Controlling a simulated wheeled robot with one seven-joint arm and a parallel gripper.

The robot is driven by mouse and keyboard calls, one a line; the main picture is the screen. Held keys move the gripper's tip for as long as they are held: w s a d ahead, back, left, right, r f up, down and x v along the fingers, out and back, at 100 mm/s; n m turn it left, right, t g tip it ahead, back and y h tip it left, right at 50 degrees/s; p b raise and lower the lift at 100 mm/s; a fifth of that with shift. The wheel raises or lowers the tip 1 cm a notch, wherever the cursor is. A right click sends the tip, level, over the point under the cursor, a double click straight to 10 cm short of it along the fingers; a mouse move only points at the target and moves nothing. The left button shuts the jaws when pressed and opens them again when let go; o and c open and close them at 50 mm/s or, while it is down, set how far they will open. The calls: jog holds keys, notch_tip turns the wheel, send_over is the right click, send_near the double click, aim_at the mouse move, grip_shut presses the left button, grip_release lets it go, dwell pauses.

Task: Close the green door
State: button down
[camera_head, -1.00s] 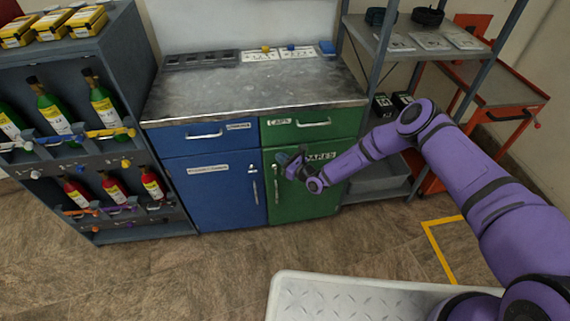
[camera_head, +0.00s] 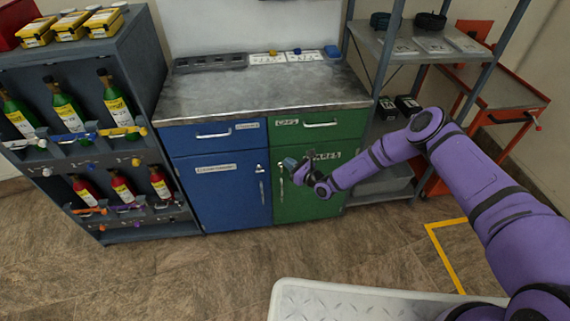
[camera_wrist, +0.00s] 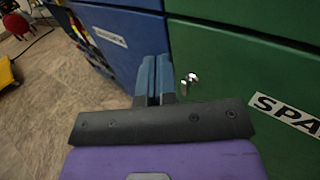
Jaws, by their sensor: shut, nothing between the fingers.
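The green door (camera_head: 320,204) is the lower right front of the cabinet, with a white label partly hidden by my gripper. It looks flush with the cabinet front; I cannot tell if a small gap is left. Its silver handle (camera_head: 280,182) stands upright near the left edge. My gripper (camera_head: 285,162) is shut and empty, just in front of the door's upper left part. In the wrist view, my shut fingers (camera_wrist: 154,72) point at the seam between blue and green. A silver lock or handle end (camera_wrist: 190,79) shows just right of them on the green door (camera_wrist: 235,75).
The blue door (camera_head: 225,195) on the left looks shut, as do the blue drawer (camera_head: 213,135) and green drawer (camera_head: 315,126). A bottle rack (camera_head: 85,158) stands left, a grey shelf (camera_head: 420,45) right. The floor (camera_head: 240,260) in front is clear.

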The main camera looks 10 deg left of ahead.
jog(key=s+d, duration=0.3)
jog(key=s, duration=0.7)
jog(key=s+d+r+n+g+h, duration=0.15)
jog(key=d+r+n+g, duration=0.35)
jog(key=r, duration=0.8)
jog(key=s+d+r+n+g, duration=0.15)
jog(key=r+n+g, duration=0.25)
jog(key=r+n, duration=0.65)
jog(key=s+d+r+n+g+h, duration=0.1)
jog(key=s+d+r+n+g, duration=0.2)
jog(key=r, duration=1.2)
jog(key=s+d+r+n+t+h, duration=0.6)
jog(key=s+d+r+h, duration=0.6)
jog(key=s+d+r, duration=1.1)
jog(key=s+d+t, duration=0.1)
jog(key=s+d, duration=0.2)
jog(key=s, duration=0.1)
jog(key=shift+d+h, duration=0.1)
jog(key=shift+h, duration=0.15)
